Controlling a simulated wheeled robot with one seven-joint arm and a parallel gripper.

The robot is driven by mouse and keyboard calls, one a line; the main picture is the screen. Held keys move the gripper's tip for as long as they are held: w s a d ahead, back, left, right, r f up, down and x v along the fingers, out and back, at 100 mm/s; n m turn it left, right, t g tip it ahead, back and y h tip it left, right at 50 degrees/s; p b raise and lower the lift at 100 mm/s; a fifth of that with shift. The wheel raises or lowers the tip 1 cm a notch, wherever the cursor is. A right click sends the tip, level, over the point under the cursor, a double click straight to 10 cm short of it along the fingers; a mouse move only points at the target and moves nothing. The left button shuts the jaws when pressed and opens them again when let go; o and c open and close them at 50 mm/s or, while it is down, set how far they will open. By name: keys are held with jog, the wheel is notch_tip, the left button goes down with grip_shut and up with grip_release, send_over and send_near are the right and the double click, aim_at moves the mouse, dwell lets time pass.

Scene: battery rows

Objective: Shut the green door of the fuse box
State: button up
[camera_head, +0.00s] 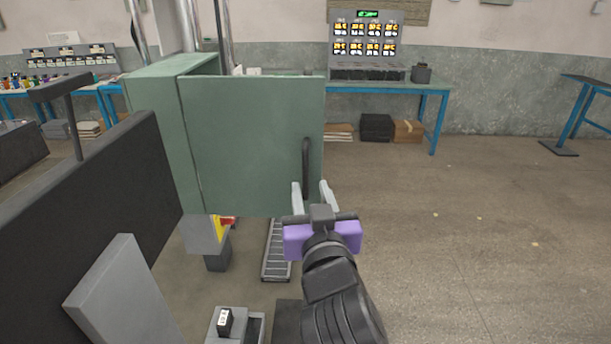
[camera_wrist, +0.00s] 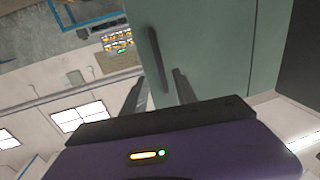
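The green door (camera_head: 250,140) of the fuse box (camera_head: 160,115) stands swung open, its flat face toward the head camera and its free edge to the right. A dark upright bar handle (camera_head: 306,165) sits near that edge. My gripper (camera_head: 310,186) is at the handle's lower end, its two grey fingers spread apart. In the wrist view the door (camera_wrist: 205,40) fills the upper right, and the handle (camera_wrist: 157,65) shows between the open fingers (camera_wrist: 156,84). Whether a finger touches the handle or door I cannot tell. The box's inside is hidden.
A dark panel (camera_head: 100,190) and a grey slab (camera_head: 122,295) stand at the left, close to the box. A blue-legged table (camera_head: 440,90) with a display board (camera_head: 365,45) is at the back. The floor to the right is open.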

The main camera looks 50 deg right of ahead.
aim_at(306, 175)
jog(key=b+x, duration=0.2)
jog(key=b, duration=0.1)
jog(key=shift+f, duration=0.2)
jog(key=x, duration=0.1)
jog(key=p+x, duration=0.2)
jog(key=x, duration=0.1)
jog(key=shift+r, duration=0.3)
jog(key=shift+w+d+f, duration=0.1)
jog(key=shift+w+d, duration=0.2)
jog(key=shift+w, duration=0.15)
grip_shut()
dwell(0.5)
